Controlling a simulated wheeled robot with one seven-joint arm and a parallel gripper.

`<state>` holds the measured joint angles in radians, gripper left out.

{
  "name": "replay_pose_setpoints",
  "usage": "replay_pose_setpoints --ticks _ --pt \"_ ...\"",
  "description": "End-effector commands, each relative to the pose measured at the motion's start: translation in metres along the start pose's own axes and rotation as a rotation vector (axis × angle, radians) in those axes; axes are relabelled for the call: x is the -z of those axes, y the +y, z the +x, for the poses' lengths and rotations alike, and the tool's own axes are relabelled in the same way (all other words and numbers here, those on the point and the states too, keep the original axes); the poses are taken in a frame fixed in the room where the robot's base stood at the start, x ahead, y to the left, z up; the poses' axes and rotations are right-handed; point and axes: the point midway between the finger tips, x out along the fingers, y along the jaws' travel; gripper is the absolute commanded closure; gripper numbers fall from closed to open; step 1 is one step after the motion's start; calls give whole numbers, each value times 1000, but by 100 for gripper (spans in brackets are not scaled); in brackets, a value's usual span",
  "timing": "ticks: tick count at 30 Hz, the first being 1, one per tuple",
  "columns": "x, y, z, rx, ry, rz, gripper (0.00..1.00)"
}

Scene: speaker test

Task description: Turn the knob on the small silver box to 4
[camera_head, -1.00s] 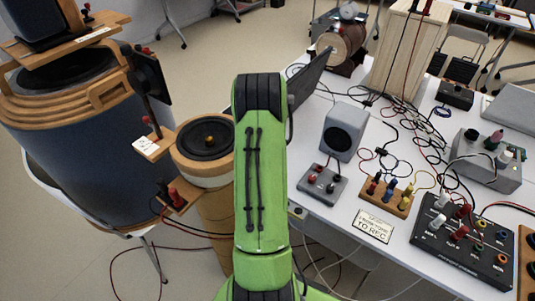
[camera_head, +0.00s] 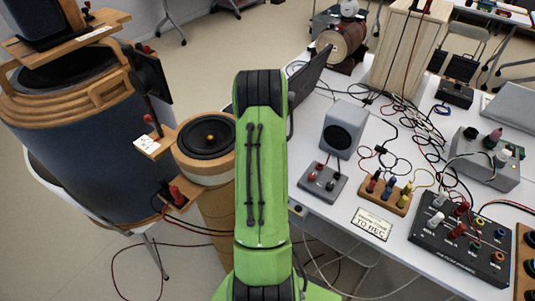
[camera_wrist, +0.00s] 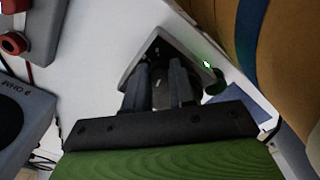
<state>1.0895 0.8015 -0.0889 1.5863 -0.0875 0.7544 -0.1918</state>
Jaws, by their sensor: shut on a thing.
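The small silver box (camera_wrist: 187,48) shows in the wrist view as a grey edge with a small green light, beyond my fingers. My gripper (camera_wrist: 160,84) is shut on its dark knob (camera_wrist: 159,76), with one dark finger on each side. The fingers hide much of the knob and the box's face. I cannot read any number or pointer mark. In the head view, my green arm hides the gripper and most of the area around it.
A grey box marked "8 OHM" (camera_wrist: 38,100) stands at left in the wrist view. Loose cables cross the tabletop.

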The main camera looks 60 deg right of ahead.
Motion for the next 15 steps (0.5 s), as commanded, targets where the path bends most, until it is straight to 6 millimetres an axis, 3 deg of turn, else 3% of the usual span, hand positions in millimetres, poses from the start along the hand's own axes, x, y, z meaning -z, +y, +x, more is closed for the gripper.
replay_pose_setpoints --ticks 2,3,7,15 --pt "1 0 -1 0 3 -1 100" --pt "1 0 -1 0 3 -1 72" --pt "1 0 0 0 2 -1 52" --pt "0 0 -1 0 1 -1 50"
